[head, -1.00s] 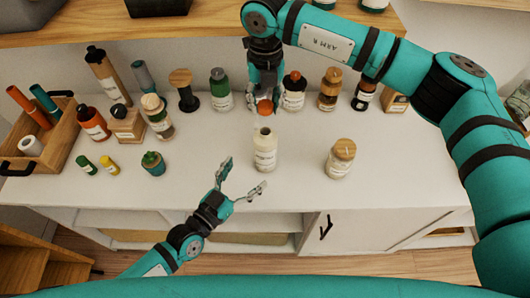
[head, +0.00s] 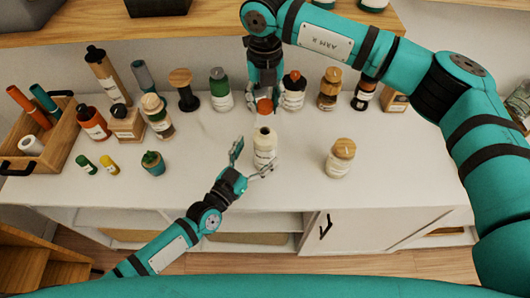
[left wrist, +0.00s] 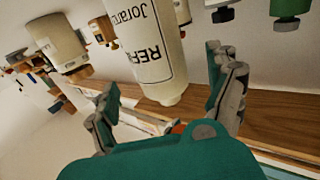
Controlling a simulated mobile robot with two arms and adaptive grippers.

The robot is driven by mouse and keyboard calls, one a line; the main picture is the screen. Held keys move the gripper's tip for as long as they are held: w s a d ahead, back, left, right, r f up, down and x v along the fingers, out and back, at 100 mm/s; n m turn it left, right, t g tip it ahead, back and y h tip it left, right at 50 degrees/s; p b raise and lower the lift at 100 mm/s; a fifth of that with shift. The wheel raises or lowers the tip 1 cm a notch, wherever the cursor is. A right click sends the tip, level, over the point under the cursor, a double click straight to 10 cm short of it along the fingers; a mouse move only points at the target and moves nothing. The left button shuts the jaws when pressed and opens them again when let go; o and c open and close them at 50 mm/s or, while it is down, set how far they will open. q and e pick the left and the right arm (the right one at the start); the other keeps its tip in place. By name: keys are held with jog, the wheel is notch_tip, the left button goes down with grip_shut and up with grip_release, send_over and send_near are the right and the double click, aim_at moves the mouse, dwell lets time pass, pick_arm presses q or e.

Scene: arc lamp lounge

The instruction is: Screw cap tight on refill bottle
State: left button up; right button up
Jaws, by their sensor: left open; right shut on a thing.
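The refill bottle (head: 264,151) stands upright and uncapped on the white cabinet top, a cream bottle with a dark open mouth. It also shows in the left wrist view (left wrist: 150,45), with large label letters, between the fingers. My left gripper (head: 252,160) is open, its fingers on either side of the bottle's near left side; I cannot tell whether they touch it. My right gripper (head: 264,98) is shut on an orange cap (head: 264,106), held behind and above the bottle's mouth. The cap's far side is hidden by the fingers.
A jar with a wooden lid (head: 340,158) stands right of the bottle. Several bottles line the back, including a green one (head: 220,90) and one with an orange top (head: 293,92). A wooden caddy (head: 62,140) stands left.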

pick_arm(q)
jog(key=shift+x, duration=2.5)
jog(key=shift+c, duration=0.5)
jog(key=c, duration=1.7)
pick_arm(e)
send_over(265, 132)
jog(key=shift+f, duration=2.5)
jog(key=shift+f, duration=0.85)
pick_arm(q)
grip_shut()
pick_arm(e)
jog(key=shift+f, duration=0.6)
